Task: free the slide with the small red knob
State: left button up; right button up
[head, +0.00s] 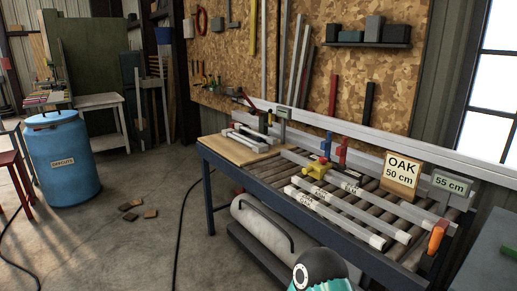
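A long pale metal rail (296,158) runs along the roller table, and a slide-like yellow block (317,169) sits at it. I cannot tell which red part is the small knob, or how the slide is held. An orange handle (438,237) is at the right end of the rail. Neither of my grippers is in view.
Pale labelled bars (335,215) lie on the rollers. Signs reading "OAK 50 cm" (401,175) and "55 cm" (449,184) stand at the right. A wooden board (240,150) covers the table's left end. A blue barrel (62,165) stands left; floor between is mostly clear.

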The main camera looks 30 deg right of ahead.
aim_at(323, 160)
jog(key=u, duration=0.15)
jog(key=i, duration=1.35)
jog(key=z, duration=0.65)
jog(key=i, duration=1.05)
jog(key=z, duration=0.9)
jog(key=i, duration=0.3)
jog(key=z, duration=0.25)
jog(key=k, duration=0.85)
jog(key=z, duration=0.2)
jog(key=i, duration=1)
